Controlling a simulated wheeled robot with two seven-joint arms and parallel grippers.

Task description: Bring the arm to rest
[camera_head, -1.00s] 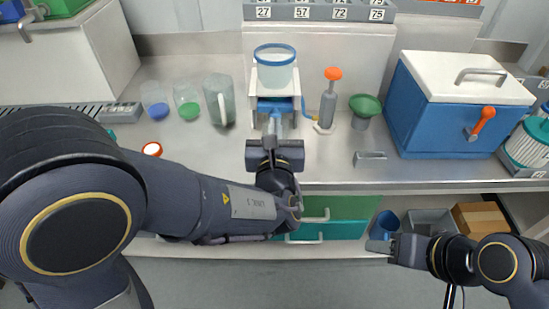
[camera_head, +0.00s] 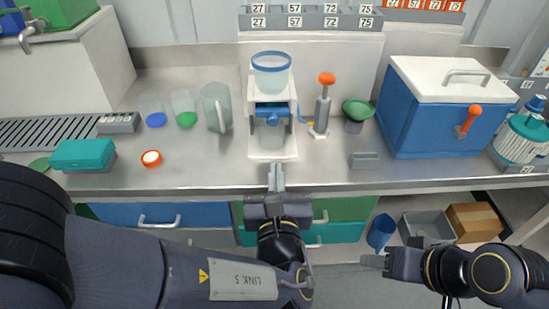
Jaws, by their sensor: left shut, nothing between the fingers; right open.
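My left arm reaches in from the left. Its gripper (camera_head: 276,172) is shut and empty at the front edge of the steel counter (camera_head: 215,178), in front of the white stand (camera_head: 284,146). The stand holds a clear vessel with a blue rim (camera_head: 271,72) on top, with a blue part below it. A clear cup (camera_head: 271,135) sits low in the stand, partly hard to make out. My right gripper (camera_head: 372,261) is open and empty at the lower right, below the counter's edge.
A hand pump with an orange knob (camera_head: 322,105) and a green funnel (camera_head: 357,112) stand right of the stand. A blue cooler (camera_head: 430,125) is further right. Clear jars and a jug (camera_head: 217,106) stand left. Bins (camera_head: 428,226) and a box (camera_head: 474,221) sit below.

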